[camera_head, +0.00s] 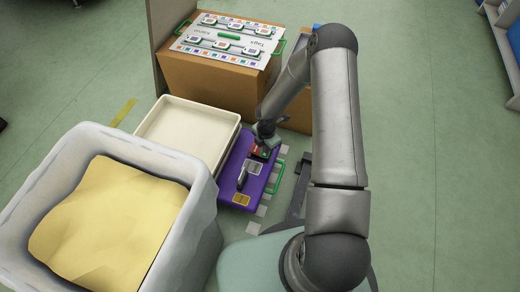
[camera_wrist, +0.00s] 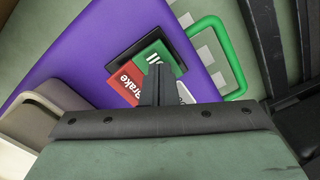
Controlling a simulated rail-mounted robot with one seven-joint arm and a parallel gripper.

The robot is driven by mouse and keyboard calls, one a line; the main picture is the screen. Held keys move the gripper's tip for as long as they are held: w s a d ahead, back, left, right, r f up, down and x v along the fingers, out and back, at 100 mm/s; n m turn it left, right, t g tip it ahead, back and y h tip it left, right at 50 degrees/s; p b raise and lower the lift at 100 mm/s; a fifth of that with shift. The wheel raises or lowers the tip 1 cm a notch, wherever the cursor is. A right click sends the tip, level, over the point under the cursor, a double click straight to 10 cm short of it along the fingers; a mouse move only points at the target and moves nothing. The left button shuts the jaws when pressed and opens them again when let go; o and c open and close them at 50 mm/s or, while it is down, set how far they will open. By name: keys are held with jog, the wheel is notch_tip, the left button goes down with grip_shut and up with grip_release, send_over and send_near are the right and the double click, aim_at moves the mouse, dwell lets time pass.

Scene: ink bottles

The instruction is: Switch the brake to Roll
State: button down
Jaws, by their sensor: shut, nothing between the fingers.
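The brake switch (camera_wrist: 133,80) is a dark-framed plate on a purple panel (camera_wrist: 75,55). Its red half reads "Brake", and its green half carries white lettering that is partly hidden. In the head view the switch (camera_head: 264,152) sits at the far end of the purple panel (camera_head: 232,198). My gripper (camera_wrist: 159,70) is shut and empty, with its fingertips in front of the green half in the wrist view. In the head view my gripper (camera_head: 265,138) is right at the switch. I cannot tell whether the fingertips touch it. The fingers hide part of the switch.
A green handle (camera_head: 275,178) sticks out from the panel's right side. A grey lever (camera_head: 242,176) and a yellow label (camera_head: 241,200) are nearer. A cream tray (camera_head: 228,140) and a white bin (camera_head: 205,200) stand left. A cardboard box (camera_head: 215,82) stands behind.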

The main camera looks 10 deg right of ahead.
notch_tip(320, 180, up, 7)
jog(key=p, duration=0.6)
dwell(0.6)
